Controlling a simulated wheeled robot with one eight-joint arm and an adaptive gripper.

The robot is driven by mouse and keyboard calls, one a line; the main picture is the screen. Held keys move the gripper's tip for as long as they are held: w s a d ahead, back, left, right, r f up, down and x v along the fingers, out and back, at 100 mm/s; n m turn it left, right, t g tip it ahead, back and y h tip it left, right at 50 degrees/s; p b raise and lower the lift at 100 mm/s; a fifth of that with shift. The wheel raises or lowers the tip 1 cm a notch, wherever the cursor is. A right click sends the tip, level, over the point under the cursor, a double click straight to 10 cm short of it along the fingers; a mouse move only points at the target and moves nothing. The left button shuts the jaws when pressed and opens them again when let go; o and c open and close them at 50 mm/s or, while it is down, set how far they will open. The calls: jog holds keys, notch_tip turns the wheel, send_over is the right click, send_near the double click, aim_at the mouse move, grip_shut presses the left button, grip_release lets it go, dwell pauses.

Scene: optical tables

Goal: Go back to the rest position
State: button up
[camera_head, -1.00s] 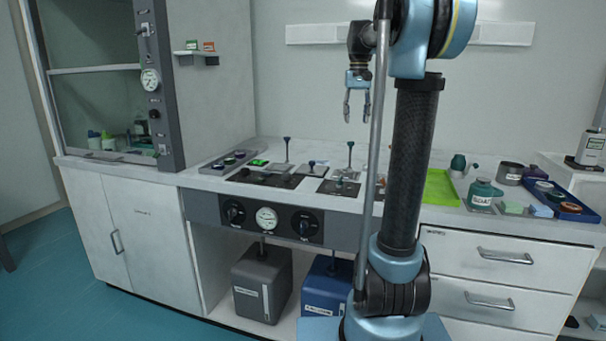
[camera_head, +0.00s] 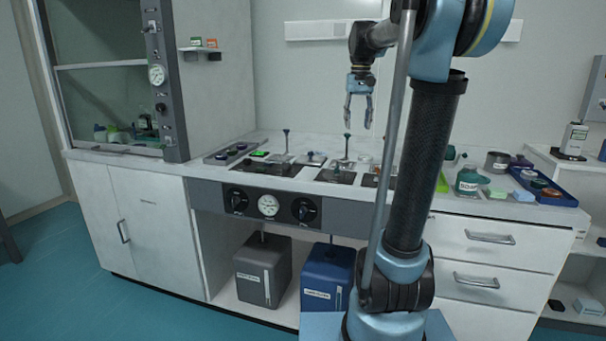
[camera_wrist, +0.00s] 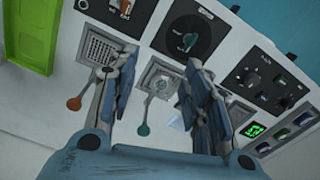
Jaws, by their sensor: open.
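My gripper (camera_head: 359,108) hangs from my raised arm above the bench and points down. Its fingers are apart with nothing between them. In the wrist view my gripper (camera_wrist: 160,100) also shows open, with the bench fittings below it. The worktop (camera_head: 265,143) carries a black plate with a green display (camera_head: 259,154) and small stands with upright rods. One upright rod with a teal top (camera_head: 347,147) stands below my gripper, apart from it.
A fume hood (camera_head: 105,75) stands at the left. A teal-green bottle (camera_head: 467,181) and a blue tray (camera_head: 545,189) sit at the right. A grey canister (camera_head: 263,272) and a blue canister (camera_head: 327,280) stand under the bench. The air around my gripper is free.

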jog(key=s+f+t, duration=0.2)
jog(key=s+f, duration=2.8)
jog(key=shift+d+n, duration=0.15)
jog(key=shift+n, duration=0.25)
jog(key=shift+f, duration=0.1)
